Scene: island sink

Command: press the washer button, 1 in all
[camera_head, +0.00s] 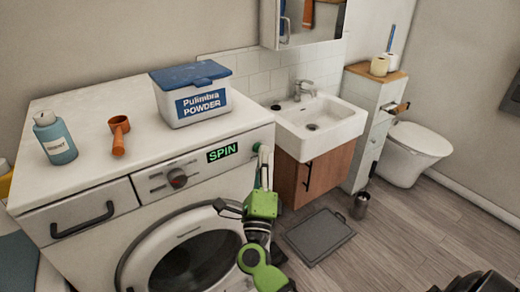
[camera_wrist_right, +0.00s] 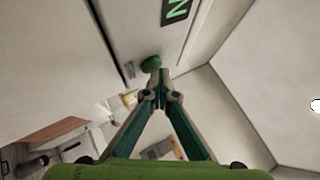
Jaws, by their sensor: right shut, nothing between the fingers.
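The white washer (camera_head: 120,215) has a round door, a dial (camera_head: 177,178) and a lit green display reading SPIN (camera_head: 222,153). The green washer button (camera_head: 256,147) is at the right end of its front panel. It also shows in the wrist view (camera_wrist_right: 151,63), just beyond and slightly left of my fingertips. My right gripper (camera_head: 265,158) is shut and empty, with its fingertips pointing up at the panel beside the button. I cannot tell whether they touch it. In the wrist view the closed fingertips (camera_wrist_right: 162,76) nearly meet the button. My left gripper is not in view.
On the washer top stand a detergent bottle (camera_head: 54,138), an orange scoop (camera_head: 118,134) and a powder box with a blue lid (camera_head: 190,92). A sink cabinet (camera_head: 320,172) stands close on the right. A grey mat (camera_head: 318,235) lies on the floor.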

